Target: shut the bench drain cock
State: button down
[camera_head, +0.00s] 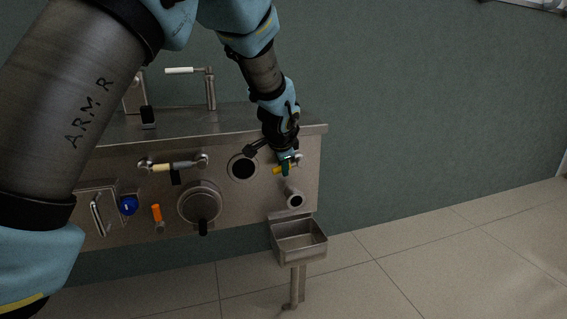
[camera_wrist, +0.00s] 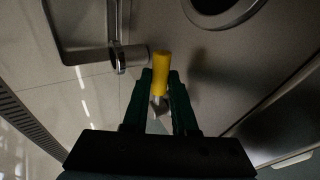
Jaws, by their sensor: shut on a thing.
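The bench drain cock has a yellow lever (camera_head: 278,170) on the front panel, near its right end. In the head view the lever runs roughly sideways, slightly tilted, partly hidden by my gripper (camera_head: 286,163). In the wrist view the yellow lever grip (camera_wrist: 161,65) stands between my two dark green fingers (camera_wrist: 161,85), which are shut on it. Its metal stem shows between the fingers. The drain spout (camera_head: 295,200) sticks out below the lever; it also shows in the wrist view (camera_wrist: 130,57).
A metal catch basin (camera_head: 314,240) hangs below the spout. A round dark port (camera_head: 242,167) is left of my gripper. Further left are a round hatch (camera_head: 199,203), an orange handle (camera_head: 156,213), a blue knob (camera_head: 128,205) and a cream-handled lever (camera_head: 163,167). Floor to the right is clear.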

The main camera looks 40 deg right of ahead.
jog(key=shift+d+r+m+t+y+p, duration=0.1)
jog(key=shift+r+m+t+y+p, duration=0.25)
jog(key=shift+r+y+p, duration=0.55)
jog(key=shift+f+p, duration=0.3)
jog(key=shift+p, duration=0.15)
jog(key=c, duration=1)
grip_release()
jog(key=v, duration=1)
jog(key=shift+s+r+p, duration=0.25)
jog(key=shift+r+p, duration=0.05)
jog(key=shift+r, duration=0.1)
